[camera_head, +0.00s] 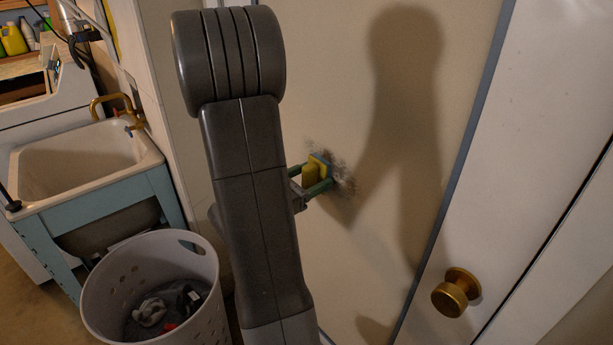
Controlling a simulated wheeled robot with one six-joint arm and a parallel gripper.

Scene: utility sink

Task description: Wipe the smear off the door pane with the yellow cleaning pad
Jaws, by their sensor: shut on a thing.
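My gripper (312,182) is shut on the yellow cleaning pad (312,173), partly hidden behind my dark arm. The pad has a blue-green layer on its side toward the door. It is held at the door pane (400,215), over or close against the smear. I cannot tell for sure whether it touches the pane. The smear (345,183) is a grey, speckled patch that shows above, right of and below the pad. Part of it is hidden by the pad and gripper.
A brass knob (456,292) sticks out at the lower right. A light laundry basket (153,293) with several items stands at the lower left. Behind it is a utility sink (82,165) with a brass faucet (117,106). My arm's shadow falls on the pane.

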